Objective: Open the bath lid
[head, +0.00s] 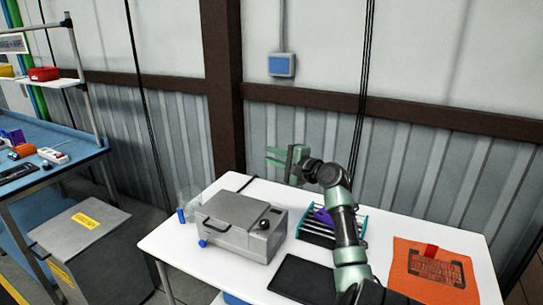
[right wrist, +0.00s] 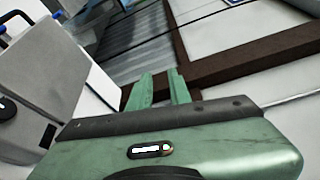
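The bath (head: 262,245) is a grey metal box on the white table, with a black knob and a blue knob. Its lid (head: 236,208) lies flat on top and looks closed, with a dark handle (head: 213,225) along its front left edge. My right gripper (head: 275,157) is above and behind the bath, to its right, pointing left, apart from it. Its two green fingers show a gap, and nothing is between them; they also show in the right wrist view (right wrist: 160,88). A grey box, likely the bath (right wrist: 40,75), is at the left there. My left gripper is not seen.
A teal rack (head: 318,237) with a purple item stands right of the bath, beside a black pad (head: 302,279). An orange mat (head: 434,272) lies farther right. Clear bottles (head: 187,205) stand left of the bath. A corrugated wall (head: 425,175) is behind the table.

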